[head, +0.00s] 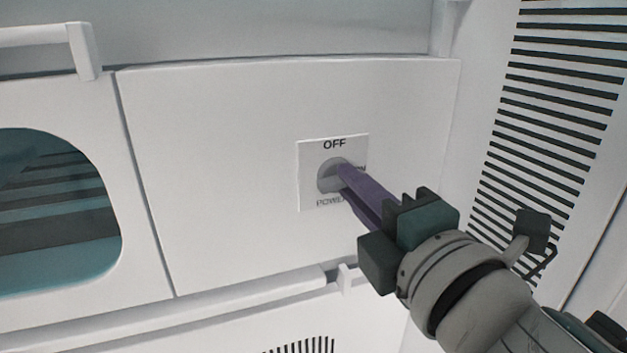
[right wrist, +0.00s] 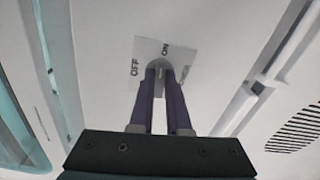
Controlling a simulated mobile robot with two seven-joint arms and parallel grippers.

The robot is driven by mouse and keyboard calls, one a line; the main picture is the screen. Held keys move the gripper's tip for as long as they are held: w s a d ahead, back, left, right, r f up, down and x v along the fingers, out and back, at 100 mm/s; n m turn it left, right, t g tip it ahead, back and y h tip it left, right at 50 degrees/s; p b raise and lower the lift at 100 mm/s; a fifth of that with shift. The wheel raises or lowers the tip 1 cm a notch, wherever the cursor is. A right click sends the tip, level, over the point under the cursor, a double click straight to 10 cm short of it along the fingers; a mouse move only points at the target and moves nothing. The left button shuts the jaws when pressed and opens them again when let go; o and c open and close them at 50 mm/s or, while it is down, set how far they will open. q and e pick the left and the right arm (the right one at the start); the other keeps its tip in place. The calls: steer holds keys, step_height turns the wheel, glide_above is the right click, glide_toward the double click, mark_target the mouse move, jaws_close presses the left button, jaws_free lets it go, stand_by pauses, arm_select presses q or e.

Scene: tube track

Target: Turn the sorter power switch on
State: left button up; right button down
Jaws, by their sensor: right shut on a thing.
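The power switch is a round grey knob (head: 327,180) on a white label plate (head: 312,152) set in a white panel. In the head view the plate reads OFF at the top and POWER at the bottom; the ON mark at the right is partly hidden by my fingers. My right gripper (head: 346,172) comes from the lower right with its purple fingers at the knob. In the right wrist view the fingertips (right wrist: 160,72) are shut on the knob's raised grip (right wrist: 159,68), which lies in line with the ON mark. My left gripper is out of view.
A door with a teal window (head: 60,215) and a handle (head: 45,36) are at the left. A slotted vent panel (head: 545,100) rises at the right. A ledge (head: 250,300) runs below the switch panel. The panel around the plate is bare.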

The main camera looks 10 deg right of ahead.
steer(key=shift+m, duration=0.6)
steer(key=c, duration=0.9)
jaws_free()
steer(key=shift+s, duration=0.1)
